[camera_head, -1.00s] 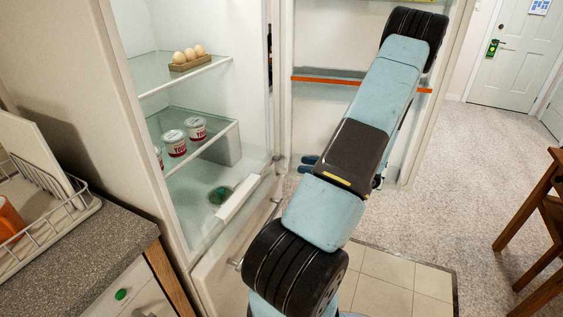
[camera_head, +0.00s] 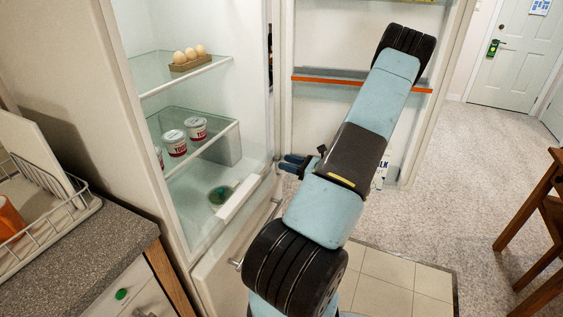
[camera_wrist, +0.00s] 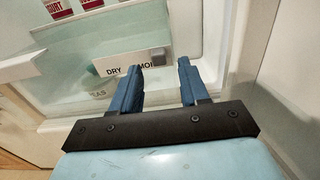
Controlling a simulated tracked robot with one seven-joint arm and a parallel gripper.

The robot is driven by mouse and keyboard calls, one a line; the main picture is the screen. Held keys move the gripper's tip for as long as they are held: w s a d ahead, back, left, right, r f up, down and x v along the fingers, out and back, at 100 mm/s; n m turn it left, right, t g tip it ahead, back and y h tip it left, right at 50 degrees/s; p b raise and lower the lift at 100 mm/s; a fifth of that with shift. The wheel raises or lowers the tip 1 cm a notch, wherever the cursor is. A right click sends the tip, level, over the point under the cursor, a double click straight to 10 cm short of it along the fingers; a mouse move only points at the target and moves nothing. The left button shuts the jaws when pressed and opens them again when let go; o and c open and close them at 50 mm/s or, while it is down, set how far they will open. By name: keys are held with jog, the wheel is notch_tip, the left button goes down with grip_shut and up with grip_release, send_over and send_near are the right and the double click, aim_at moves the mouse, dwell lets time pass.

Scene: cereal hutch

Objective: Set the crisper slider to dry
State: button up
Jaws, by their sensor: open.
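The crisper's white label strip (camera_wrist: 120,66) shows in the wrist view, with DRY at left and part of MOIST at right. A small grey block (camera_wrist: 158,52), which looks like the slider, sits at the strip's right, moist end. In the head view a white strip (camera_head: 240,198) lies along the front of the crisper's glass top; no slider can be made out there. My gripper (camera_wrist: 161,65) is open and empty, its blue fingers pointing at the strip's right end. Its left fingertip covers part of the lettering; contact cannot be told. In the head view my gripper (camera_head: 291,163) is right of the shelves.
The fridge door (camera_head: 330,110) stands open behind my arm, with an orange-edged rack and a milk carton (camera_head: 381,170) low down. Eggs (camera_head: 189,54) and yogurt cups (camera_head: 174,142) stand on the shelves. A counter with a dish rack (camera_head: 50,220) is at left.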

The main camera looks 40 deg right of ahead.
aim_at(277, 158)
jog(key=shift+x, duration=1.65)
jog(key=shift+c, duration=0.3)
grip_shut()
